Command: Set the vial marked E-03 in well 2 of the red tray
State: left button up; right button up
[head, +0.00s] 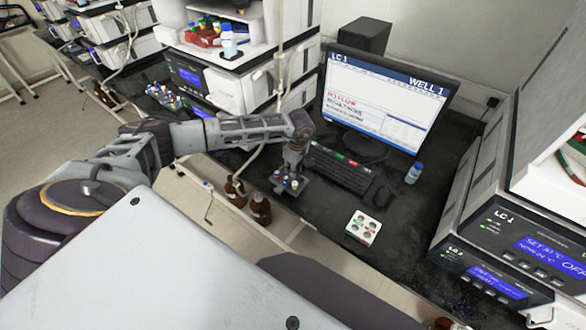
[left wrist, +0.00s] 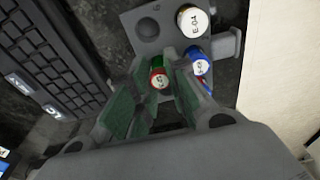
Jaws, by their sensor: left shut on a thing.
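My left gripper (head: 290,180) is down at a small grey rack (head: 277,187) on the dark bench, left of the keyboard. In the left wrist view its fingers (left wrist: 165,92) are shut on a vial with a red and green body (left wrist: 158,80); its cap label is too small to read surely. The rack (left wrist: 147,50) also holds a vial marked E-04 (left wrist: 193,21) and a blue vial (left wrist: 198,65) beside the fingers. A small whitish block with several wells and red and green marks (head: 374,238) lies right of the rack. My right gripper is not in view.
The keyboard (head: 341,171), mouse (head: 378,194) and monitor (head: 385,100) stand behind. A blue-capped bottle (head: 414,173) stands at the right, near the LC 1 stack (head: 510,245). Brown bottles (head: 260,208) are below the bench edge. Bench between rack and block is clear.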

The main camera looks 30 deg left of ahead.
pick_arm(q)
jog(key=shift+f, duration=0.1)
jog(key=shift+f, duration=0.2)
jog(key=o, duration=0.7)
jog(key=shift+o, duration=0.4)
